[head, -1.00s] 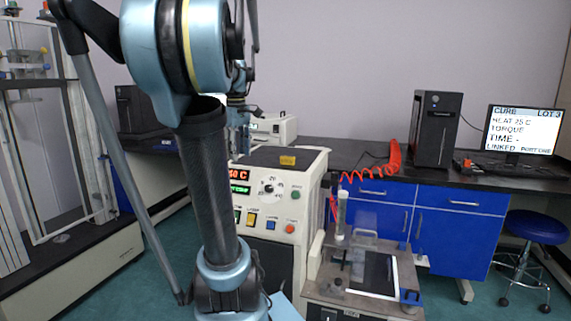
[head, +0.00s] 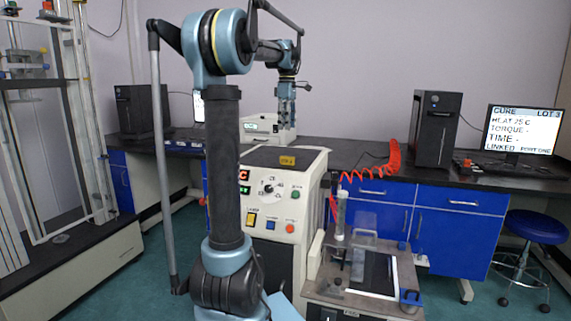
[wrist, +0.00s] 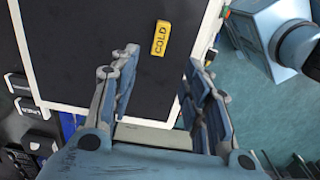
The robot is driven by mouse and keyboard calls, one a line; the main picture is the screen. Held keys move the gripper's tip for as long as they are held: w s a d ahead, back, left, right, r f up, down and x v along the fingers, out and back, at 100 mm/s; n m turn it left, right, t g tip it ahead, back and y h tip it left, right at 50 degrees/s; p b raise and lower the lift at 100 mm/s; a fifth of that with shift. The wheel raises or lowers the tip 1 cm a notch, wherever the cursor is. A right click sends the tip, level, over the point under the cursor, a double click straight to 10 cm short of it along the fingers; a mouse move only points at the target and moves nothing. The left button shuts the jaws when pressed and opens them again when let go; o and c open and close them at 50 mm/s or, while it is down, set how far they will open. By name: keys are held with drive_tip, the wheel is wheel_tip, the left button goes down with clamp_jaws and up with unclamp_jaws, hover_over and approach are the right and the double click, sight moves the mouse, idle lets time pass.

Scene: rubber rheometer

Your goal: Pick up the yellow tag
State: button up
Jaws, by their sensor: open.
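The yellow tag (head: 287,160), a small block, lies on the dark top of the cream machine (head: 310,156). In the wrist view the tag (wrist: 160,38) reads "COLD" and lies flat on the black surface, beyond the fingertips and roughly in line with the gap between them. My gripper (wrist: 163,55) is open and empty, with its two fingers spread apart. In the head view my gripper (head: 285,118) hangs pointing down, above and behind the machine top. It is not touching the tag.
Behind the machine, a white instrument (head: 262,128) stands on the dark bench. A red coiled hose (head: 388,160), a black computer tower (head: 436,128) and a monitor (head: 522,129) are to the right. A clear cylinder (head: 341,215) stands on the lower unit in front.

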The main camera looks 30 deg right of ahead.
hover_over(287, 157)
drive_tip(key=f, duration=0.9)
drive_tip(key=shift+w+d+f, duration=0.1)
drive_tip(key=shift+w+f, duration=0.1)
drive_tip(key=shift+w, duration=0.2)
drive_tip(key=shift+s+d+f, duration=0.15)
drive_tip(key=shift+f, duration=2.45)
drive_tip(key=c, duration=1)
